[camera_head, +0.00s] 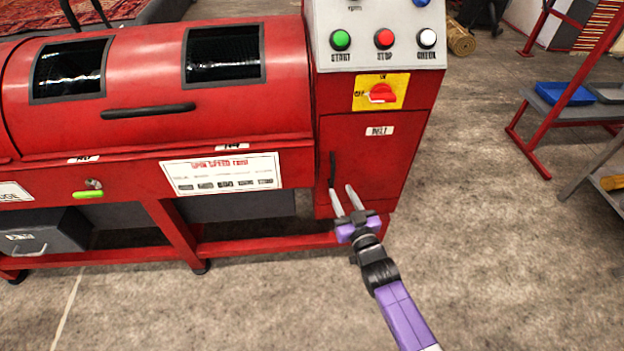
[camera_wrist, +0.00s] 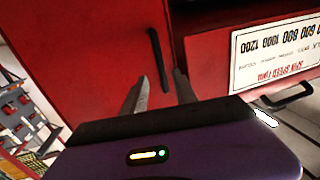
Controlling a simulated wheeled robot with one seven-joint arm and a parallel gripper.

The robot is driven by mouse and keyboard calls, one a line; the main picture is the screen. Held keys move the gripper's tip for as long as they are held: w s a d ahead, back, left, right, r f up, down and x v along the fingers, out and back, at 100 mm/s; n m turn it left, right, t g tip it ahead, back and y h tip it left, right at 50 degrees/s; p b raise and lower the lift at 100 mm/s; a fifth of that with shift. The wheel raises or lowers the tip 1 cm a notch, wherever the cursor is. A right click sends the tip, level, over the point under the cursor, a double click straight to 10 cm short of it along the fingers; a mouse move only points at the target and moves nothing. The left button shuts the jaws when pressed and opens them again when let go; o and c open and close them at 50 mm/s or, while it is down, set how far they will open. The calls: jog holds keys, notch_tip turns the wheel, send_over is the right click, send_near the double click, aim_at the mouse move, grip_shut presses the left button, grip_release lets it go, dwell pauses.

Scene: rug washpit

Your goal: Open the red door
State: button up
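The red door (camera_head: 385,165) is the lower front panel of the red control cabinet, below the yellow switch plate, with a small white label on it. Its black vertical handle (camera_head: 332,169) is on the left side of the panel. My gripper (camera_head: 343,192) is in front of the handle's lower end, its two pale fingers apart with nothing seen between them. In the wrist view, the red door (camera_wrist: 105,50) fills the upper left and looks closed. The handle (camera_wrist: 160,58) stands just beyond the fingertips, roughly in line with the gap between them. Contact cannot be made out.
The red machine drum (camera_head: 130,130) with its black bar handle is left of the cabinet. The cabinet top carries green, red and white buttons (camera_head: 384,39). A red-framed rack with a blue tray (camera_head: 565,94) stands at the right. The floor (camera_head: 480,240) between is clear.

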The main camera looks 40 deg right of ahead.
aim_at(333, 177)
jog(key=shift+b+x, duration=0.6)
jog(key=shift+x, duration=3.25)
jog(key=shift+a+r, duration=0.1)
jog(key=shift+r, duration=0.05)
grip_shut()
